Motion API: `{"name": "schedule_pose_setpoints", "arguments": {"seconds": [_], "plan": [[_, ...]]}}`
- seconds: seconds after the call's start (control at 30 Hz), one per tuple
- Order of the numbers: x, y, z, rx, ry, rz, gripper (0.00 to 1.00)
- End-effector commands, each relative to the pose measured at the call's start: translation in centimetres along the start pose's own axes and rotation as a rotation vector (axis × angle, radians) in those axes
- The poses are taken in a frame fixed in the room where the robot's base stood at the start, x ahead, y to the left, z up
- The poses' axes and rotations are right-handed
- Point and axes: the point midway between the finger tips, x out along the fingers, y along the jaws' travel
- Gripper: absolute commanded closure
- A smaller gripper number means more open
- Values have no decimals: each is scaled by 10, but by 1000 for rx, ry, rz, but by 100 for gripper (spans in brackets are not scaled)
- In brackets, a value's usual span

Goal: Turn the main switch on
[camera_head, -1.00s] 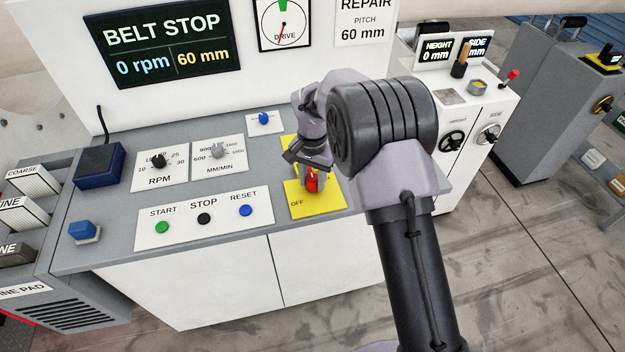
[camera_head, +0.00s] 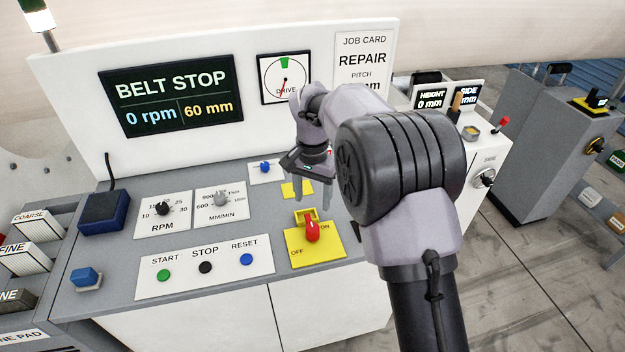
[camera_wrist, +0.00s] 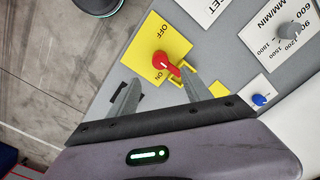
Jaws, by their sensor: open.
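The main switch is a red lever (camera_head: 312,231) on a yellow plate (camera_head: 298,262) marked OFF and ON, with a small yellow bracket behind it. In the wrist view the red lever (camera_wrist: 165,63) points away from OFF, its narrow end nearer the ON mark. My gripper (camera_head: 305,192) is open and empty, above and behind the lever, apart from it. In the wrist view its two fingers (camera_wrist: 162,88) are spread, with the lever beyond their tips.
START, STOP and RESET buttons (camera_head: 205,267) lie left of the switch. Two dials (camera_head: 163,209) and a blue knob (camera_head: 264,167) stand farther back. The display (camera_head: 172,97) reads BELT STOP, 0 rpm. My arm hides the panel's right side.

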Motion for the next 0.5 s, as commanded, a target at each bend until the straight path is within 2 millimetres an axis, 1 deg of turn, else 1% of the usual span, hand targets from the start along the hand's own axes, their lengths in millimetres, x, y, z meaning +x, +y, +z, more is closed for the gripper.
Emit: {"name": "schedule_pose_setpoints", "arguments": {"seconds": [0.03, 0.1, 0.2, 0.3, 0.5], "plan": [[-16, 0, 0, 0, 2, -1, 43], [-29, 0, 0, 0, 1, -1, 43], [-40, 0, 0, 0, 1, 0, 43], [-44, 0, 0, 0, 0, 0, 43], [-44, 0, 0, 0, 0, 0, 43]]}}
